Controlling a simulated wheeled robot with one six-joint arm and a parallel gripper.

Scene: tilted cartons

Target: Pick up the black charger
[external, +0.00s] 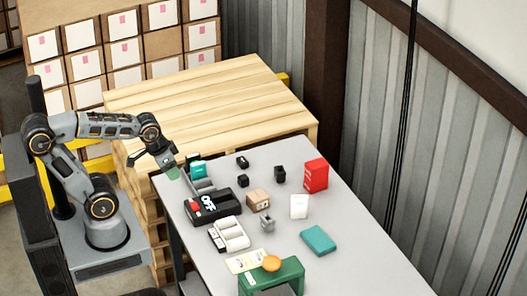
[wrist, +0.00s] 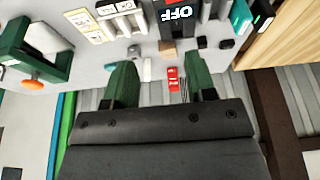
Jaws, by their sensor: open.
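Several small black items lie toward the far side of the grey table; I cannot tell for certain which is the charger. One black block (external: 243,181) stands near the middle, another black block (external: 280,175) is to its right, and a small black item (external: 242,162) lies behind. In the wrist view, two dark blocks, one (wrist: 202,42) and another (wrist: 226,44), show near the table edge. My gripper (external: 172,171) is above the table's left corner, apart from these items. Its green fingers (wrist: 158,66) are spread with nothing held between them.
A black box marked OFF (external: 213,206), a teal item (external: 197,169), a brown carton (external: 258,199), a red box (external: 316,175) and a white box (external: 299,206) stand around. A green holder (external: 285,275) is in front. The table's right side (external: 370,258) is clear.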

